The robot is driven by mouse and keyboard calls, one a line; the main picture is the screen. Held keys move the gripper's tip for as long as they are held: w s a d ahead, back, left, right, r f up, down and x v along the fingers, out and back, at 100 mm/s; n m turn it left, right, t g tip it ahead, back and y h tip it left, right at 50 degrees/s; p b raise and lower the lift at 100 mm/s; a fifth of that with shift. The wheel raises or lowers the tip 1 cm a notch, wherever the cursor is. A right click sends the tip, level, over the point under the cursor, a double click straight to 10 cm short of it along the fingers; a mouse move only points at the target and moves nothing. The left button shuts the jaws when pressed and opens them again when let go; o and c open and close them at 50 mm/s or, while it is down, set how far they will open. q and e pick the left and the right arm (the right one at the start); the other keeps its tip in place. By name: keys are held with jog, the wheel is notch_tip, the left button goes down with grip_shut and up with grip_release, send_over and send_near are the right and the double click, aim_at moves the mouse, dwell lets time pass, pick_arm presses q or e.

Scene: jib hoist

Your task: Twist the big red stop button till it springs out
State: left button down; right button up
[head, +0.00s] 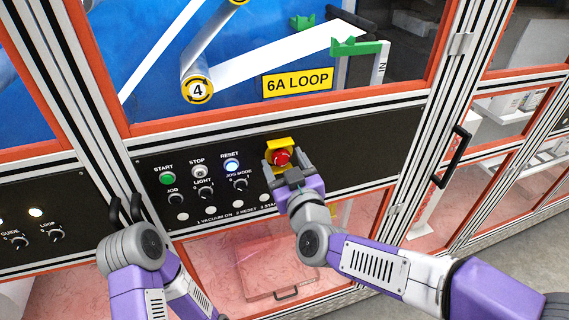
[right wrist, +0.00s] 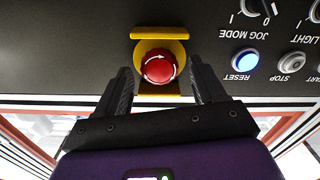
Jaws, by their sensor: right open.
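The big red stop button (head: 281,157) sits in a yellow guard (head: 281,144) on the black control panel, right of the lit RESET button. In the right wrist view the red button (right wrist: 158,68) shows white turn arrows on its face, with the yellow guard (right wrist: 160,88) above and below it. My right gripper (head: 282,168) is at the button, open, with one finger on each side. In the right wrist view its fingers (right wrist: 162,78) stand apart from the button with gaps on both sides. My left gripper (head: 125,208) is in front of the panel at the left, its dark fingers pointing up.
The panel also carries a green START button (head: 167,178), a STOP button (head: 199,172), a blue-lit RESET button (head: 232,166) and several knobs. A black door handle (head: 456,157) stands out at the right. Orange-framed windows lie above and below the panel.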

jog(key=shift+w, duration=0.1)
jog(key=c, duration=1.1)
jog(key=shift+o, duration=0.2)
jog(key=m+b, duration=0.2)
jog(key=shift+f+m, duration=0.1)
jog(key=shift+m, duration=0.3)
jog(key=m+b, duration=0.2)
jog(key=m, duration=0.1)
jog(key=shift+d, duration=0.1)
jog(key=shift+r+m, duration=0.2)
jog(key=shift+m, duration=0.4)
jog(key=shift+r, duration=0.1)
